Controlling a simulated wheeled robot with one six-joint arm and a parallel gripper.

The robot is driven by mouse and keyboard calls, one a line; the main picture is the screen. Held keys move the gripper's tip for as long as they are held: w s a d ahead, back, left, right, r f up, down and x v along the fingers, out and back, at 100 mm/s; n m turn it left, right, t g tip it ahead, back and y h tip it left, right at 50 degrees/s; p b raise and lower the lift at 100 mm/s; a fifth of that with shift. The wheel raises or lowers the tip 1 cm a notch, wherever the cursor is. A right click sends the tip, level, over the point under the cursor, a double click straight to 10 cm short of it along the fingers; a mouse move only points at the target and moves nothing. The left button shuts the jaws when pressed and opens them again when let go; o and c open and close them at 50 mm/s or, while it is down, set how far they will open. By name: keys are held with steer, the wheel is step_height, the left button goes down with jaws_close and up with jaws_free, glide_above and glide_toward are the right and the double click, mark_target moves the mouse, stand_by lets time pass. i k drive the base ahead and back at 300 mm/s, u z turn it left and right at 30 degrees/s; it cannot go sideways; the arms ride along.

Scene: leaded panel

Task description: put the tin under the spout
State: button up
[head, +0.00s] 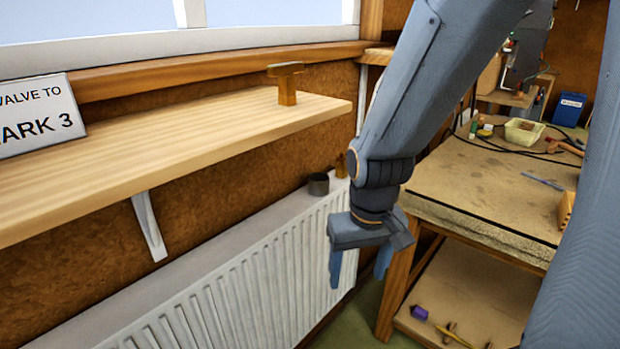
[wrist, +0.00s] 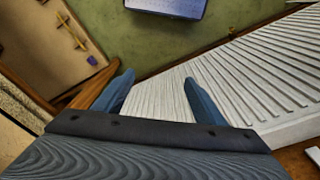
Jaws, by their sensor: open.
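A T-shaped wood-and-brass piece (head: 286,84) stands on the wooden shelf above. My gripper (head: 360,268) points down in front of the radiator, right of and below the tin. Its blue fingers are apart and empty, as the wrist view (wrist: 158,86) also shows. The tin is not visible in the wrist view.
The wooden shelf (head: 150,145) overhangs the radiator (head: 245,295). A sign (head: 38,115) reading "VALVE TO MARK 3" leans on it. A workbench (head: 475,185) with tools and cables stands to the right; its lower shelf (head: 480,300) holds small items. Green floor (wrist: 215,40) lies below the gripper.

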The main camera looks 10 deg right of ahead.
mark_target(319, 184)
steer(key=k, duration=1)
steer(key=z, duration=1.3)
steer(key=i, duration=1.1)
steer(key=u, duration=2.45)
